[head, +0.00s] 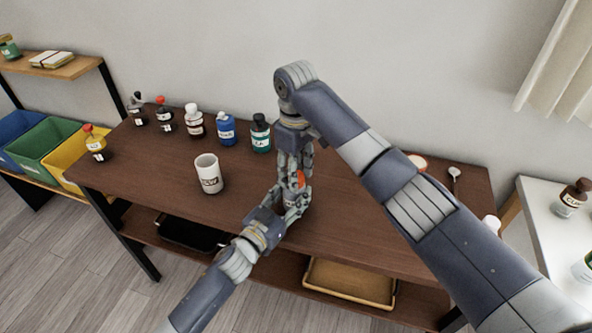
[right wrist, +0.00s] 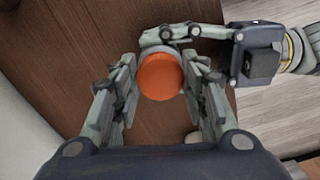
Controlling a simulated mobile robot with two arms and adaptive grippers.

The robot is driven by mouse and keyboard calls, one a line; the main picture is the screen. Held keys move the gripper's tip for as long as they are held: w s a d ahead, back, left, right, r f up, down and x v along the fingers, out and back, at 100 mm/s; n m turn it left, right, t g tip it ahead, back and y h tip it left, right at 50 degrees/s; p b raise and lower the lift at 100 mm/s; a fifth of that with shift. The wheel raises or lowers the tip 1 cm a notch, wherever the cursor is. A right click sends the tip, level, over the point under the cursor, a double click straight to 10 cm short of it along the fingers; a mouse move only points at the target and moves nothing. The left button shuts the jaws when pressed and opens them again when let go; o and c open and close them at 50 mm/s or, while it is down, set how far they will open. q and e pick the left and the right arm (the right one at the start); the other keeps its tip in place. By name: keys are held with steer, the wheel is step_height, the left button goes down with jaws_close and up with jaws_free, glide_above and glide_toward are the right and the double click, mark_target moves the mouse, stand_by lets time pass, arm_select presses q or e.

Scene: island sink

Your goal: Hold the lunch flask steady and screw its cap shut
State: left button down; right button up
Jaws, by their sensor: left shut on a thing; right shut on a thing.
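The orange cap (right wrist: 160,77) sits between the fingers of my right gripper (right wrist: 160,90) in the right wrist view. In the head view, a bit of the cap (head: 301,179) shows between that gripper's downward-pointing fingers (head: 295,178). My right gripper is shut on the cap from above. My left gripper (head: 294,203) comes in low from the front left and is shut around the lunch flask, just below the cap. The flask is mostly hidden by fingers and cap. I cannot tell how closely the cap sits on it.
A white mug (head: 208,176) stands left of the grippers on the brown table (head: 345,235). Several bottles line the back edge, including a blue one (head: 226,129) and a dark green one (head: 260,134). A spoon (head: 455,178) lies at the right. The table's front middle is clear.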

steer(key=m, duration=0.6)
steer(key=shift+s+a, duration=0.1)
steer(key=shift+a, duration=0.1)
steer(key=m, duration=0.6)
steer(key=shift+a, duration=0.15)
steer(key=m, duration=0.6)
steer(key=shift+a+m, duration=0.1)
steer(key=shift+m, duration=0.2)
steer(key=m, duration=0.6)
steer(key=shift+w, duration=0.2)
steer(key=o, duration=0.7)
